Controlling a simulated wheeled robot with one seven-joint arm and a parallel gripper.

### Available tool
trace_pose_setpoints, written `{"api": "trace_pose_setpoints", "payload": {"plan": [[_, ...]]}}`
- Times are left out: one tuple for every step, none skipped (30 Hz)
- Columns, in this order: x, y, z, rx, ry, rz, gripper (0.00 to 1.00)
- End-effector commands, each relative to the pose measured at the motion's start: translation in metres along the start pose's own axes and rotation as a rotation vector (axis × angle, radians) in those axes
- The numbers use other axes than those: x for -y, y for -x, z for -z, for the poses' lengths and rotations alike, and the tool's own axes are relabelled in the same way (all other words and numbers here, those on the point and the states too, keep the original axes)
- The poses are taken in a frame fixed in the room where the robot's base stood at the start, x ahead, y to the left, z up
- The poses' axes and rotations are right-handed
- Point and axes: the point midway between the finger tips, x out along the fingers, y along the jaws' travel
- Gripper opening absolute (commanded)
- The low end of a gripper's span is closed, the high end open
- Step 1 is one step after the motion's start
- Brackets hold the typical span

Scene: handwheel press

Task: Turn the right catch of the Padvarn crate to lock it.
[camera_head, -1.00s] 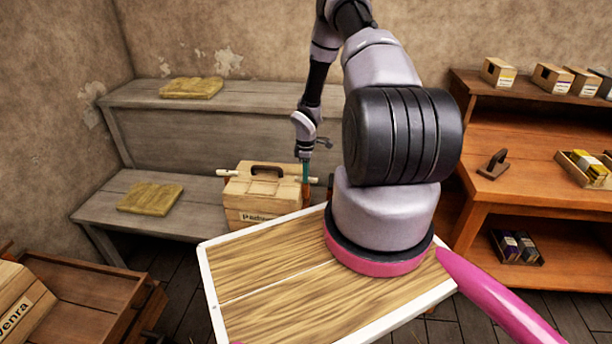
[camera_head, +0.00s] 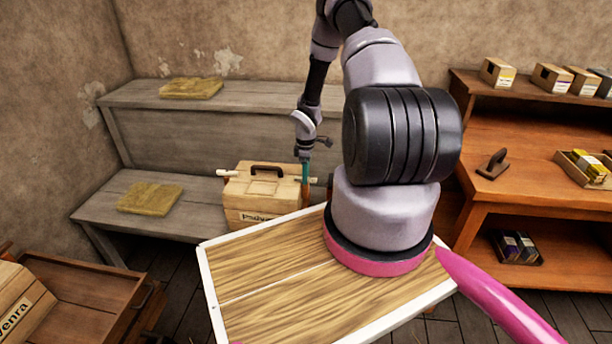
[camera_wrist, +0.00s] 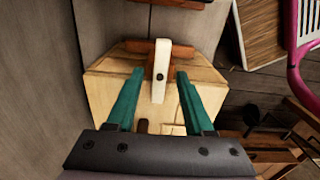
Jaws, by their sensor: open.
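The Padvarn crate (camera_head: 250,197) is a pale wooden box with a dark handle on its lid. It stands on the lower grey bench. In the wrist view, the right catch (camera_wrist: 161,72) is a pale lever with a dark pivot dot, over a brown bracket on the crate's side (camera_wrist: 205,85). The lever's long end points toward my gripper. My gripper (camera_wrist: 158,72) is open, its teal fingers either side of the lever with gaps showing. I cannot tell the depth between fingertips and lever. In the head view my gripper (camera_head: 305,172) is at the crate's right side and largely hides this catch.
A pale bar (camera_head: 227,173) sticks out on the crate's left side. Yellowish folded pads lie on the lower bench (camera_head: 150,198) and upper shelf (camera_head: 192,88). An orange shelf unit (camera_head: 540,190) with small boxes stands right. A wood-topped board (camera_head: 260,290) with white edges fills the foreground.

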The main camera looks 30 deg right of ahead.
Motion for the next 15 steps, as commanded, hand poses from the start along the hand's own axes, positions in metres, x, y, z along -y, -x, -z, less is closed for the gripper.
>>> {"api": "trace_pose_setpoints", "payload": {"plan": [[-0.001,0.006,0.0,-0.001,-0.001,-0.003,0.53],[-0.001,0.011,0.0,-0.002,-0.001,-0.003,0.53],[-0.002,0.017,0.001,-0.002,-0.001,-0.004,0.53],[-0.002,0.023,0.001,-0.002,-0.001,-0.004,0.53],[-0.001,0.029,0.0,-0.001,-0.001,-0.003,0.53],[-0.002,0.038,0.0,-0.002,-0.002,-0.004,0.53],[-0.002,0.044,0.0,-0.002,-0.003,-0.004,0.53],[-0.002,0.051,-0.001,-0.001,-0.003,-0.004,0.53],[-0.001,0.059,0.0,-0.001,-0.002,-0.003,0.53],[-0.001,0.065,0.0,-0.002,-0.001,-0.003,0.53],[-0.001,0.07,0.0,-0.001,-0.001,-0.004,0.53],[-0.001,0.077,-0.001,0.0,-0.001,-0.003,0.53],[-0.001,0.082,-0.001,-0.001,-0.001,-0.003,0.53],[-0.001,0.086,-0.001,-0.001,-0.001,-0.003,0.53],[-0.001,0.091,-0.001,0.0,-0.002,-0.001,0.53]]}}
